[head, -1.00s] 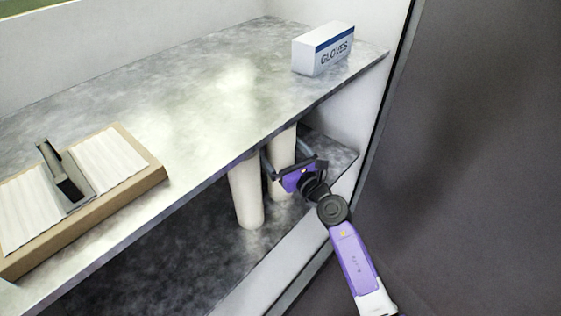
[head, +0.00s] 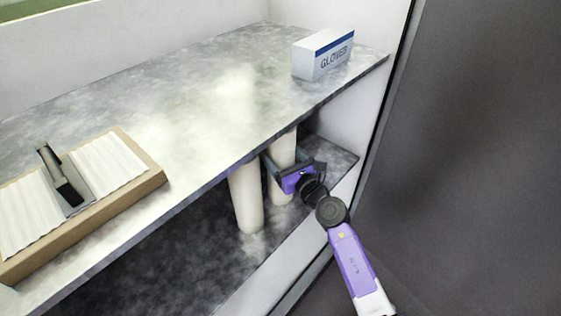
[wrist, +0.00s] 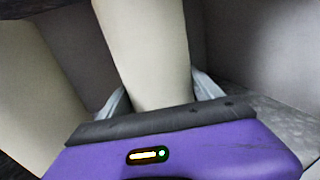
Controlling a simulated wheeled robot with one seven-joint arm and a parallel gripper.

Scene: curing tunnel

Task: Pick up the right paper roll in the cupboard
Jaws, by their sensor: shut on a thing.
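Two pale paper rolls stand upright on the lower shelf of the cupboard. The right paper roll (head: 282,148) is partly behind my gripper in the head view, and its top is hidden by the upper shelf. My gripper (head: 283,168) is shut on the right roll, one finger on each side. In the wrist view the right roll (wrist: 146,50) rises between the fingers (wrist: 160,105). The left paper roll (head: 246,197) stands close beside it, and it also shows at the left of the wrist view (wrist: 35,100). I cannot tell whether the held roll touches the shelf.
The upper shelf (head: 215,95) lies just above my gripper. On it are a glove box (head: 322,57) and a cardboard tray (head: 125,188) with white sheets and a dark-handled tool (head: 62,180). The cupboard's right wall (head: 378,90) is near. The lower shelf (head: 150,270) is bare at left.

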